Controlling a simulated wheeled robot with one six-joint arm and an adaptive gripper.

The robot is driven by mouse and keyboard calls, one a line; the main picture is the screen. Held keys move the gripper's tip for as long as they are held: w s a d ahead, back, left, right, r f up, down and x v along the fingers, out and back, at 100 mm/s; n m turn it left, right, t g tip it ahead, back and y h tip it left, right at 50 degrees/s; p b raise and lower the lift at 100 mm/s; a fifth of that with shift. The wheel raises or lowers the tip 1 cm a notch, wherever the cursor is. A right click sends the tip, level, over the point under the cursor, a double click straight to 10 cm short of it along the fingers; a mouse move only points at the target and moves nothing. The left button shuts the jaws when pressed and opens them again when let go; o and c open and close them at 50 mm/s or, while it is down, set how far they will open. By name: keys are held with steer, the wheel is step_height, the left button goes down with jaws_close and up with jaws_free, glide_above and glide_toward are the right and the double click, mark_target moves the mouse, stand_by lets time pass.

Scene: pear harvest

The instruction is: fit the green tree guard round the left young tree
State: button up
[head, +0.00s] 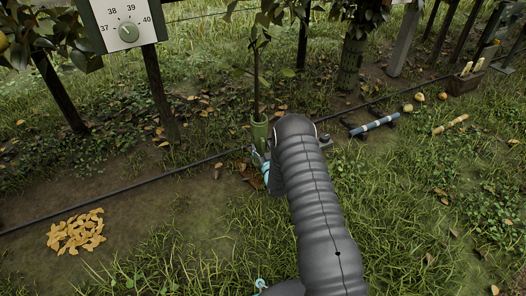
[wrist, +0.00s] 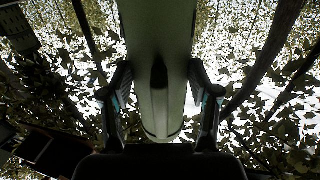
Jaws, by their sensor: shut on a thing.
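The left young tree (head: 256,75) is a thin dark stem with a few leaves, standing in the upper middle of the head view. The green tree guard (head: 259,132) is an upright tube at the stem's foot. The stem shows directly above the guard's top; I cannot tell whether the guard is around it or just in front. My gripper (head: 262,162) is shut on the guard, partly hidden by my arm. In the wrist view the pale green guard (wrist: 158,30) stands between both fingers, with a dark slot facing the camera.
A dial sign (head: 125,25) on a dark post stands left of the tree. A dark hose (head: 110,192) crosses the ground. A guarded trunk (head: 350,62) stands behind right. A blue-white tube (head: 374,124), a crate (head: 466,84) and a yellow leaf pile (head: 76,232) lie around.

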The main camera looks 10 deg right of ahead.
steer(key=shift+w+a, duration=0.2)
steer(key=shift+w, duration=1.6)
steer(key=shift+w+f, duration=0.15)
steer(key=shift+w, duration=0.2)
steer(key=shift+f, duration=1.6)
steer(key=o, duration=1.3)
steer(key=shift+s+d+r+p, duration=0.35)
steer(key=shift+s+p, duration=0.25)
steer(key=shift+s, duration=0.5)
steer(key=shift+s+d+r+p, duration=0.35)
steer(key=shift+s+p, duration=0.3)
steer(key=shift+s, duration=0.5)
steer(key=shift+s+d+r+p, duration=0.3)
steer(key=shift+s+p, duration=0.3)
steer(key=shift+s, duration=0.5)
